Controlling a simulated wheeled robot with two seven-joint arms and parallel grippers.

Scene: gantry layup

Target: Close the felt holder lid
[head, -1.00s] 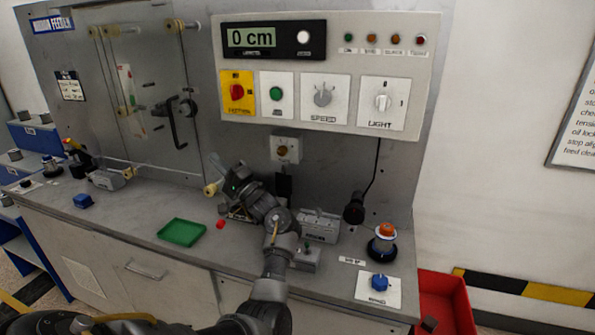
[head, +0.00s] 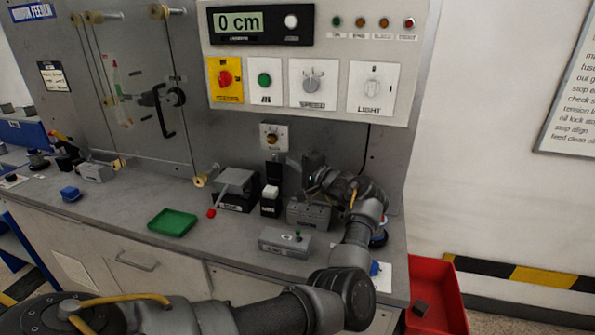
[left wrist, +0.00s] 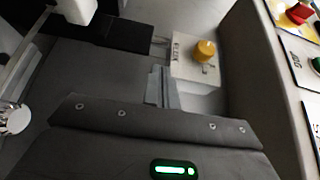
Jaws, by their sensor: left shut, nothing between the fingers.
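My left gripper (head: 297,166) is at the back of the bench, just above a low grey box (head: 308,215) with a label I cannot read. That box is probably the felt holder; my gripper and wrist cover part of its top, so I cannot tell how its lid stands. In the left wrist view my fingers (left wrist: 161,82) are together with nothing between them, pointing toward the back panel. My right gripper is out of view.
Left of the grey box stand a black block with a white top (head: 270,199) and a black-based device (head: 235,192) with a red-knobbed lever. A small green-button box (head: 285,242) is in front. A green tray (head: 172,222) lies left. A tension-type knob plate (head: 274,136) is above.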

